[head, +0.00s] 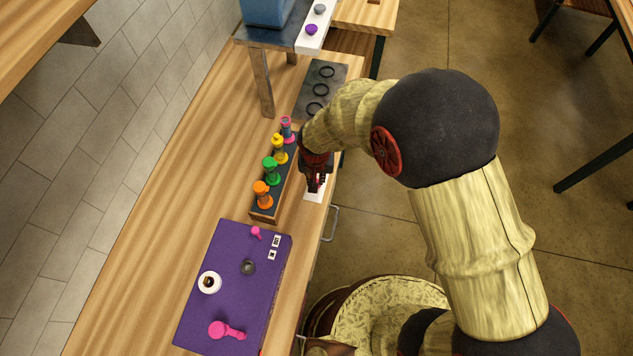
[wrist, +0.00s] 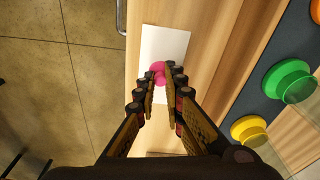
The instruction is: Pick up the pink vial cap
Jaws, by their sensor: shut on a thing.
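My gripper (head: 317,187) points down over a small white card (head: 310,197) at the table's right edge, beside the vial rack. In the wrist view my gripper (wrist: 161,80) has its fingertips closed on the pink vial cap (wrist: 158,68), with the white card (wrist: 165,42) below it. Whether the cap touches the card I cannot tell. In the head view my fingers hide the cap. A vial with a pink rim (head: 287,127) stands at the rack's far end.
The rack (head: 263,217) also holds yellow (head: 279,150), green (head: 271,170) and orange (head: 263,194) topped vials, close left of my gripper. A purple slab (head: 195,330) nearer carries pink pieces and rings. A dark plate with rings (head: 333,72) lies beyond. Bare wood is free left of the rack.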

